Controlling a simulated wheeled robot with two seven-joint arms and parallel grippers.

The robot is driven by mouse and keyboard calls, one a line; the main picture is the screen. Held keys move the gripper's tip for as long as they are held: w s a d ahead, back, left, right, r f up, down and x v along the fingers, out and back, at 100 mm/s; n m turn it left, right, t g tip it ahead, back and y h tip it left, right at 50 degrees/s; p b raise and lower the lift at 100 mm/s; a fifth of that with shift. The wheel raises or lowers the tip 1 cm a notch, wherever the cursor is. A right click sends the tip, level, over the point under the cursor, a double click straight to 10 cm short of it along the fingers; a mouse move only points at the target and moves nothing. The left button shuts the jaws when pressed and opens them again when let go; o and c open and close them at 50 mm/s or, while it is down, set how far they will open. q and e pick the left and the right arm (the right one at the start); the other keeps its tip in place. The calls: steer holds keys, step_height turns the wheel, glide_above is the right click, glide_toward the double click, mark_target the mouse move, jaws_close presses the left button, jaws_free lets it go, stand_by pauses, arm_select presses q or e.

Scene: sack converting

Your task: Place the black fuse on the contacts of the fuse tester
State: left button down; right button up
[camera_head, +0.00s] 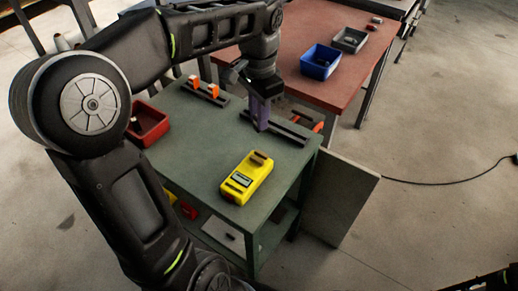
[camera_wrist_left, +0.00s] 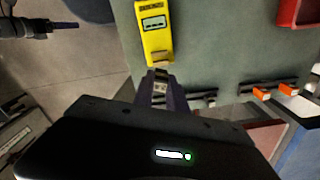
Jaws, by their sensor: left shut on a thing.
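The yellow fuse tester (camera_head: 239,186) lies on the green table, with a small display and a dark brownish contact area at its far end. My left gripper (camera_head: 262,126) points down beyond that end, near a black rail. In the left wrist view, the tester (camera_wrist_left: 157,40) is just ahead of my left gripper (camera_wrist_left: 160,80). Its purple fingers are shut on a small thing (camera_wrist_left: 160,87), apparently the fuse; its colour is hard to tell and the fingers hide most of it. My right gripper (camera_wrist_left: 65,25) shows at the upper left of the wrist view, away from the table.
A black rail (camera_head: 291,132) lies behind the tester. Another rail with orange parts (camera_head: 213,90) is at the back left. A red bin (camera_head: 150,122) stands at the left edge. A blue bin (camera_head: 320,62) and a grey bin (camera_head: 350,40) stand on the reddish table. Green tabletop around the tester is clear.

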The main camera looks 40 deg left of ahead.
arm_select(q)
step_height(320, 180, down, 5)
steer(key=shift+f, duration=0.1)
steer(key=shift+f, duration=1.95)
steer(key=shift+f+b, duration=0.35)
steer(key=shift+f, duration=0.25)
steer(key=c, duration=1.3)
jaws_free()
steer(key=shift+c, duration=0.2)
